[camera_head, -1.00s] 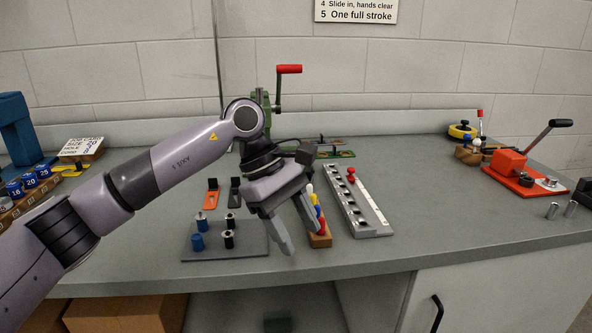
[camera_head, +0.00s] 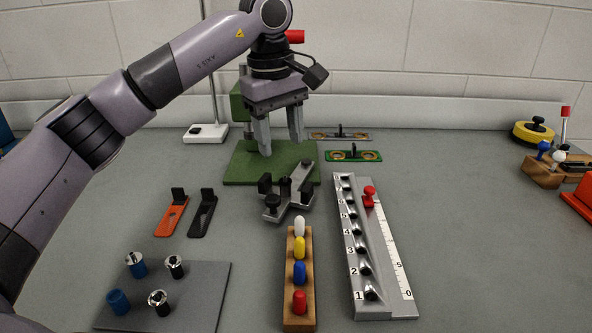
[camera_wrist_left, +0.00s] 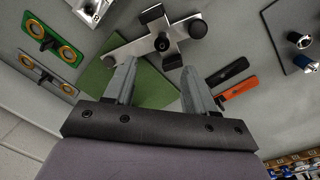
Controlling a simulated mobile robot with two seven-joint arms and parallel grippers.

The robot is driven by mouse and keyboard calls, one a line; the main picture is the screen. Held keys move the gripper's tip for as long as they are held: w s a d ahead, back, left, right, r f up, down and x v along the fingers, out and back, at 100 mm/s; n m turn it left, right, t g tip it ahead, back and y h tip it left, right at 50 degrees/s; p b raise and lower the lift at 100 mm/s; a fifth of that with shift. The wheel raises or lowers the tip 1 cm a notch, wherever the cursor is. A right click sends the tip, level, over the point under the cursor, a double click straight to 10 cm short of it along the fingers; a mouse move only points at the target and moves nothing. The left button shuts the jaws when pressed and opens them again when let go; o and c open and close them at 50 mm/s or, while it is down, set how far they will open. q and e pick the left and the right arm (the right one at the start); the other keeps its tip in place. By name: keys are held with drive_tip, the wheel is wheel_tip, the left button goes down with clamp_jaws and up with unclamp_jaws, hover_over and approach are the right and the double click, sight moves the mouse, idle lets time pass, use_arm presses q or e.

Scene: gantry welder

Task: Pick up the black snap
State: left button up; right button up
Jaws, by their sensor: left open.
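The black snap (camera_head: 202,212), a flat black strip with a raised upright end, lies on the bench beside a similar orange snap (camera_head: 172,214). In the left wrist view, the black snap (camera_wrist_left: 228,71) is right of the fingers, with the orange snap (camera_wrist_left: 239,88) alongside. My left gripper (camera_head: 281,146) is open and empty, pointing down near the green base at the back. It is beyond and right of the black snap, apart from it. In the wrist view, its fingers (camera_wrist_left: 158,70) are spread with nothing between them. My right gripper is not in view.
A grey clamp fixture (camera_head: 288,196) stands in front of the green base (camera_head: 236,172). A wooden block with coloured pegs (camera_head: 292,312) and a numbered metal rail (camera_head: 383,250) stand to the right. A grey plate with cylinders (camera_head: 205,297) is in front. Bare bench surrounds the snaps.

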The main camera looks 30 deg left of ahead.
sight(285, 178)
use_arm(q)
wheel_tip(285, 178, down, 2)
drive_tip(key=shift+f, duration=0.15)
wheel_tip(285, 178, down, 5)
drive_tip(key=shift+w+d+r+b, duration=0.1)
drive_tip(key=shift+d+r+b, duration=0.05)
drive_tip(key=shift+b, duration=0.25)
clamp_jaws()
